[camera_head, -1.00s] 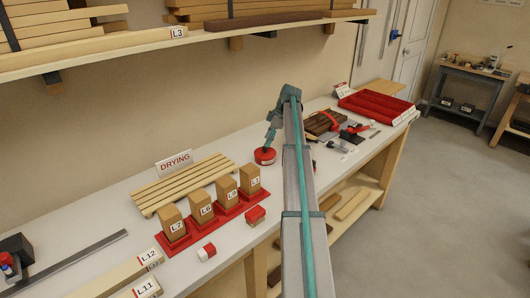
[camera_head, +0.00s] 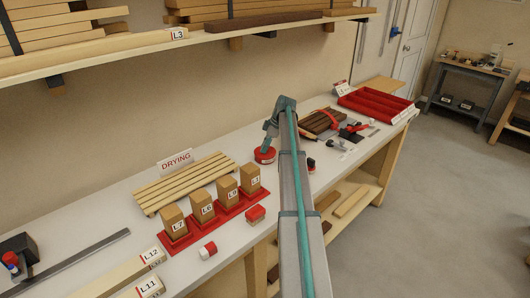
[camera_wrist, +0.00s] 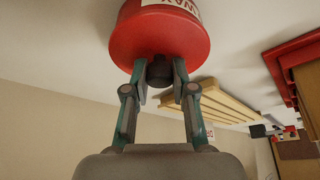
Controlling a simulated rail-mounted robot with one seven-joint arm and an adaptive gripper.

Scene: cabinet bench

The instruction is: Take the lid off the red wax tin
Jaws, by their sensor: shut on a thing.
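The red wax tin (camera_head: 264,157) stands on the white bench beside the slatted drying rack. In the wrist view the tin (camera_wrist: 160,38) is large at the top, with part of a white wax label showing. A dark round knob (camera_wrist: 160,74) sticks out from its lid towards me. My gripper (camera_wrist: 160,67) has a finger on each side of the knob and is shut on it. In the head view my gripper (camera_head: 268,142) is right above the tin. I see no clear gap between lid and tin; the seam cannot be made out.
Several labelled wooden blocks (camera_head: 202,207) stand on red bases in front of the drying rack (camera_head: 185,182). Tools and a red tray (camera_head: 375,103) are further right. A shelf (camera_head: 100,57) hangs above.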

